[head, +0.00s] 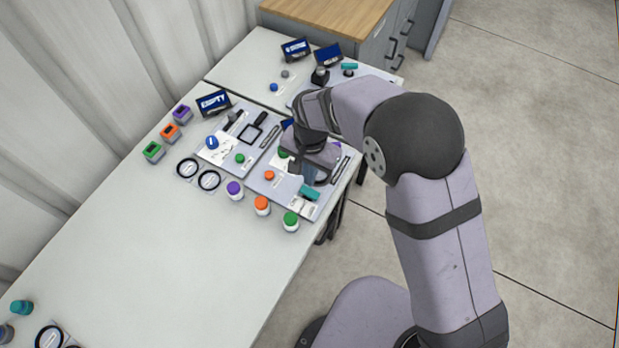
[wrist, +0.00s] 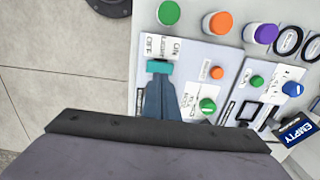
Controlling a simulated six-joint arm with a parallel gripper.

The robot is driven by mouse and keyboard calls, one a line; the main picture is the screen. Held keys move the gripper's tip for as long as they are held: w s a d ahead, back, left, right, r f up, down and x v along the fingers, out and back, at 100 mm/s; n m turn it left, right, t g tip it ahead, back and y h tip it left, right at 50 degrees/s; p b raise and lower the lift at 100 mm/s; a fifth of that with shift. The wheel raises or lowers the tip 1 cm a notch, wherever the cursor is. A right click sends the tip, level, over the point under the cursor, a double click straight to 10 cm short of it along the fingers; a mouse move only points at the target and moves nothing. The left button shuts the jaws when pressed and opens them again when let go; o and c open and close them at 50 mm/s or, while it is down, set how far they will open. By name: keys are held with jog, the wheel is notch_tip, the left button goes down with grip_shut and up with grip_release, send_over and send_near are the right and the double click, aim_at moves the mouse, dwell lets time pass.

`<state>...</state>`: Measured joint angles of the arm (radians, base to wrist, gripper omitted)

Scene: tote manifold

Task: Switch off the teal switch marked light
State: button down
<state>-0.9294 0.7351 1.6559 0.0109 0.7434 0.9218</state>
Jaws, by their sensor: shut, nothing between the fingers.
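The teal switch (head: 309,192) sits at the near right edge of a grey panel (head: 262,183) on the white table in the head view. In the wrist view the teal switch (wrist: 159,66) is a short bar beside a white label reading OFF, LIGHT and ON. My gripper (wrist: 160,80) is shut and empty, its tips right by the switch's lower side in that view. I cannot tell whether they touch it. In the head view my gripper (head: 309,180) hangs over the panel close to the switch, and my wrist hides part of the panel.
An orange button (wrist: 217,73) and a green knob (wrist: 207,106) are close by on the panel. Purple, orange and green-topped jars (head: 262,205) stand along the panel's near side. A sign reading EMPTY (wrist: 295,129) stands farther off. The table's near part is mostly clear.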

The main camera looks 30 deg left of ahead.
notch_tip(320, 180, up, 8)
jog(key=b, duration=0.2)
jog(key=shift+r, duration=0.2)
jog(key=shift+b, duration=0.3)
jog(key=a+b, duration=0.1)
jog(key=b, duration=0.2)
jog(key=shift+w+a+b, duration=0.1)
jog(key=shift+a+b, duration=0.1)
jog(key=shift+b, duration=0.2)
